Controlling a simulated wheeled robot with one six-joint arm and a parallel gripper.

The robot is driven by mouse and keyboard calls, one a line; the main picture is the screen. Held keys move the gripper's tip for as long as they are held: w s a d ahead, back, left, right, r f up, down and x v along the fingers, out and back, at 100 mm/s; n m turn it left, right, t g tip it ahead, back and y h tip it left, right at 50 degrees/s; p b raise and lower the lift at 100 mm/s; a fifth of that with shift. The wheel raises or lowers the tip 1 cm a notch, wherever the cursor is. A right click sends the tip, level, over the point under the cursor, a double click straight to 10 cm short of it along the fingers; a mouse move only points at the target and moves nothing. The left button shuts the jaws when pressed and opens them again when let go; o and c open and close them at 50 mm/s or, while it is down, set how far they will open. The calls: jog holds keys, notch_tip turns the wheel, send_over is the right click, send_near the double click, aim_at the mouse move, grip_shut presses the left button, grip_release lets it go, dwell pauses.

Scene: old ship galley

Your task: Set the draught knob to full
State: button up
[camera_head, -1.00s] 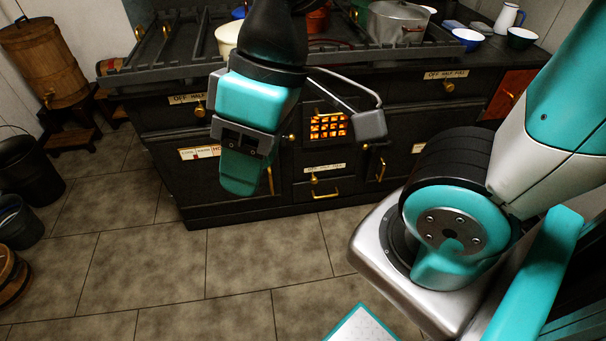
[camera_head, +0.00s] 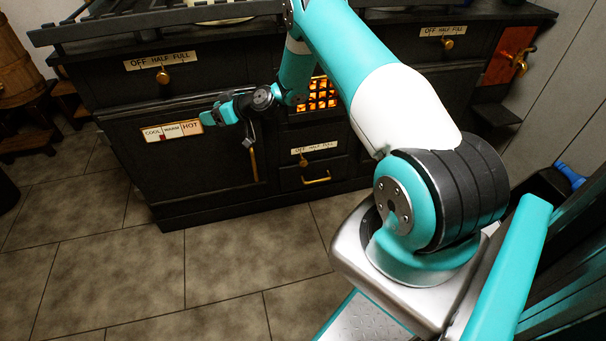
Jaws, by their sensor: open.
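Three brass knobs on the black stove have OFF HALF FULL plates, and none is marked as the draught. One knob (camera_head: 303,160) is low, under the glowing fire grate (camera_head: 319,96), left of centre beneath its plate (camera_head: 314,147). Another knob (camera_head: 162,77) is at upper left, and a third knob (camera_head: 447,43) at upper right. Their exact settings are too small to read. My gripper (camera_head: 211,111) is open and empty, pointing left in front of the left oven door, up and left of the low knob and touching no knob.
A COOL WARM HOT gauge (camera_head: 172,130) is just left of my gripper. A vertical brass door handle (camera_head: 253,160) and a brass drawer handle (camera_head: 316,178) stick out nearby. A brass tap (camera_head: 517,60) is at right. The tiled floor (camera_head: 230,245) before the stove is clear.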

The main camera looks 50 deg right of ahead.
jog(key=s+d+f+m+t+h+b, duration=0.25)
jog(key=d+f, duration=0.65)
jog(key=f, duration=0.5)
jog(key=m+h+b, duration=0.4)
jog(key=m+h, duration=0.4)
jog(key=h, duration=0.5)
send_near(302, 160)
jog(key=shift+n+h, duration=0.25)
jog(key=w+d+f+b, duration=0.1)
jog(key=b, duration=0.9)
jog(key=w+d+f+b, duration=0.1)
jog(key=w+f+b, duration=0.1)
jog(key=b, duration=0.9)
jog(key=shift+d, duration=0.25)
jog(key=shift+w+t+b, duration=0.15)
jog(key=shift+t+b, duration=0.1)
jog(key=shift+b, duration=0.5)
